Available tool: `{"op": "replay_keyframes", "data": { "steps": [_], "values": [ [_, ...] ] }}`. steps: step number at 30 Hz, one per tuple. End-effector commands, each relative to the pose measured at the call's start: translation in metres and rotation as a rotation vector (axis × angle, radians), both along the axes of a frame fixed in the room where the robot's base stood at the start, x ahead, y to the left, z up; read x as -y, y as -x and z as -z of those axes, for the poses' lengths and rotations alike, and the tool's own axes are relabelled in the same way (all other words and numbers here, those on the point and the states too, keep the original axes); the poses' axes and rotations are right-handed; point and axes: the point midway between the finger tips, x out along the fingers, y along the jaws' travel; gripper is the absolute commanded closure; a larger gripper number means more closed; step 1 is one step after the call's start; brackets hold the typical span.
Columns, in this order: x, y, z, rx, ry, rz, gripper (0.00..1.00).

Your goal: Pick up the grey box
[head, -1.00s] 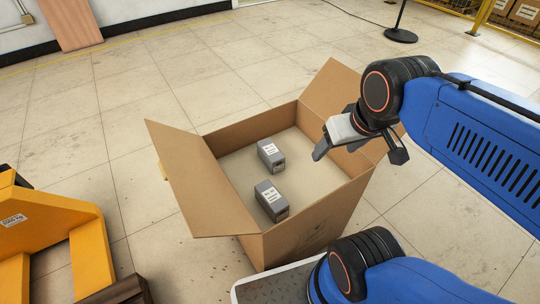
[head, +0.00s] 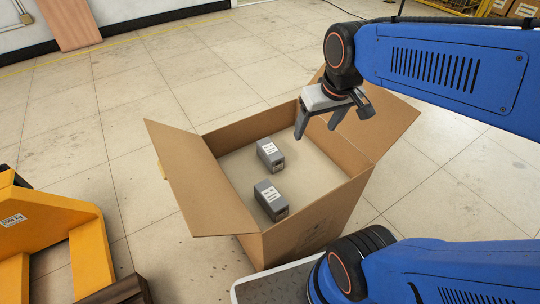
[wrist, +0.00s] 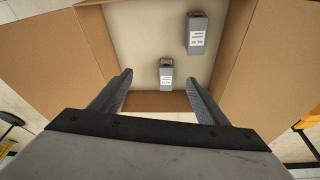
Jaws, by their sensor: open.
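Two grey boxes with white labels lie apart inside an open cardboard box (head: 318,213). In the head view, one grey box (head: 270,154) is farther back and the other grey box (head: 270,200) is nearer the front. My gripper (head: 314,132) is open and empty, above the back right part of the cardboard box, fingers pointing down. In the wrist view, one grey box (wrist: 166,76) shows between and beyond the open fingers (wrist: 160,88), and the other grey box (wrist: 197,34) is higher and to the right.
The cardboard box's flaps stand open, with one flap (head: 190,180) leaning out on the left and one (head: 385,120) on the right near my arm. A yellow pallet jack (head: 50,235) is at the left. Tiled floor (head: 150,90) behind is clear.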

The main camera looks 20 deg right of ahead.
Motion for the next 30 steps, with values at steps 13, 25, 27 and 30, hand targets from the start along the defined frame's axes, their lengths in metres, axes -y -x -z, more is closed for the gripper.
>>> {"op": "replay_keyframes", "data": {
  "steps": [13, 25, 27, 30],
  "values": [
    [-0.016, -0.079, 0.022, -0.104, 0.009, -0.051, 0.31],
    [-0.035, -0.146, 0.061, -0.192, 0.02, -0.094, 0.31],
    [-0.039, -0.158, 0.069, -0.208, 0.021, -0.102, 0.31],
    [-0.044, -0.174, 0.082, -0.23, 0.025, -0.112, 0.31]
  ]
}}
